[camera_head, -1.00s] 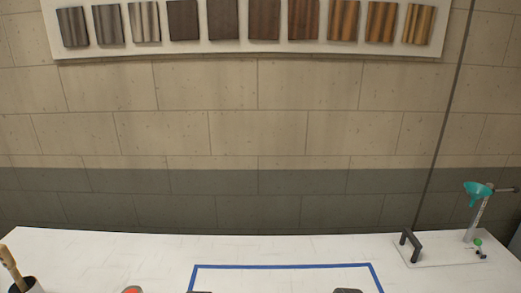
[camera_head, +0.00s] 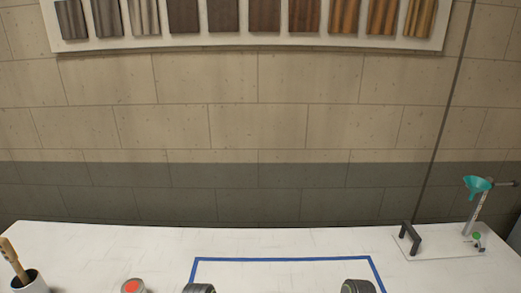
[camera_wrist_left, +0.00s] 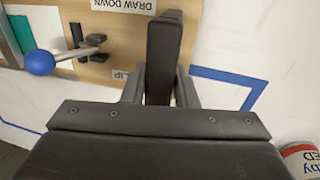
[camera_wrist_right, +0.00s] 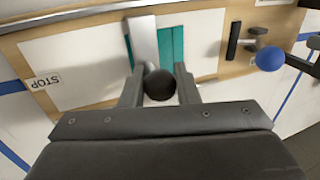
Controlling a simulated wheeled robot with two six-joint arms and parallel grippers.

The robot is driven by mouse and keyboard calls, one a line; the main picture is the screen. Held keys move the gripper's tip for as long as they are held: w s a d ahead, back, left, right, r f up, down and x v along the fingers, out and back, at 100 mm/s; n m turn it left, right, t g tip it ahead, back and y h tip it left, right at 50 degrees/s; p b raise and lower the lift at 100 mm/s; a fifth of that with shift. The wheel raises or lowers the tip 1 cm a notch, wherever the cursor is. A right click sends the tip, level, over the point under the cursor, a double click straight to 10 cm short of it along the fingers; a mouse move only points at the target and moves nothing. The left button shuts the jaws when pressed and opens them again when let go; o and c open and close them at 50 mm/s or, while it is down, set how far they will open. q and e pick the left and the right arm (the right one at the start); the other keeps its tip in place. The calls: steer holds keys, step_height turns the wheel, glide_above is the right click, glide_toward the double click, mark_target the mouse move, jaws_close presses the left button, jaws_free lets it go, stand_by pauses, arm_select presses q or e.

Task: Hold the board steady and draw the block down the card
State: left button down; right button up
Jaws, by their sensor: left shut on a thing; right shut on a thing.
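In the left wrist view my left gripper (camera_wrist_left: 160,88) is shut on a black upright handle (camera_wrist_left: 164,50) at the end of the wooden board (camera_wrist_left: 72,12). The board carries a "DRAW DOWN" label, a "CLIP" label and a clip lever with a blue ball (camera_wrist_left: 40,62). In the right wrist view my right gripper (camera_wrist_right: 158,80) is shut on the round black knob (camera_wrist_right: 158,86) of a pale metallic block (camera_wrist_right: 144,38). The block lies across the card (camera_wrist_right: 80,62), with teal colour (camera_wrist_right: 178,48) beside it. The block's lower side is hidden.
Blue tape (camera_head: 280,259) outlines an area on the white table. A brush cup (camera_head: 32,284) and a red-topped can (camera_head: 132,286) stand at the left. A stand with a teal funnel (camera_head: 477,186) and a black-handled plate (camera_head: 411,237) are at the back right.

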arm_select(q)
steer(key=shift+a, duration=0.1)
arm_select(e)
steer(key=shift+d, duration=0.85)
steer(key=shift+d, duration=1.05)
